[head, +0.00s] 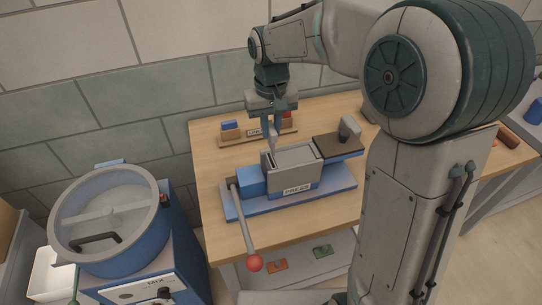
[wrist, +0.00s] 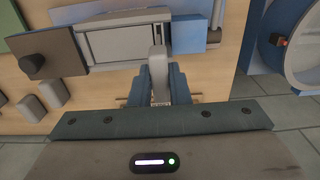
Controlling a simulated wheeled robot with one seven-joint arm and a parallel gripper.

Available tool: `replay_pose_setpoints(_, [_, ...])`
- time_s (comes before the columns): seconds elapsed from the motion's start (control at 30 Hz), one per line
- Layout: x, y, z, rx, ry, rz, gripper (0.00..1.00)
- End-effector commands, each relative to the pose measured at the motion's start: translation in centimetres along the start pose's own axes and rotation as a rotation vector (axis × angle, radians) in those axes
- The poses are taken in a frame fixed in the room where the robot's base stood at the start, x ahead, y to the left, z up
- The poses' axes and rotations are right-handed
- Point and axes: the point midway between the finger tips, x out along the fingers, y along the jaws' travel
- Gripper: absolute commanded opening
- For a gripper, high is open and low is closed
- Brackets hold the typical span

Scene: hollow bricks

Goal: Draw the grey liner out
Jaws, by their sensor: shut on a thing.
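The press (head: 297,190) stands on the wooden table, with a grey box on a blue base. The grey liner (head: 291,155) appears to sit in the open top of that box; its grey inner face also shows in the wrist view (wrist: 120,42). A light grey upright tab (wrist: 157,62) stands at the box's edge, seemingly part of the liner. My gripper (head: 271,142) points down at the back left of the box. In the wrist view my gripper (wrist: 159,88) has its blue fingers closed on the tab. The liner's lower part is hidden inside the box.
A lever with a red knob (head: 255,263) sticks out in front of the press. A dark plate (head: 338,145) with a grey block is at the box's right. A small rack (head: 258,132) stands behind. A blue mixer drum (head: 108,220) is at left. The table's front right is clear.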

Motion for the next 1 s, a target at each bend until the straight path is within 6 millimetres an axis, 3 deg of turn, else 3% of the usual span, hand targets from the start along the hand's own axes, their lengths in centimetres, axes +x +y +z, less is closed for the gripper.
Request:
replay_pose_setpoints(0.2, [-1.8, 0.0, 0.0, 0.000, 0.001, 0.000, 0.00])
replay_pose_setpoints(0.57, [-1.8, 0.0, 0.1, 0.000, 0.001, 0.000, 0.00])
replay_pose_setpoints(1.0, [-2.9, 0.0, 3.4, 0.000, 0.001, 0.001, 0.00])
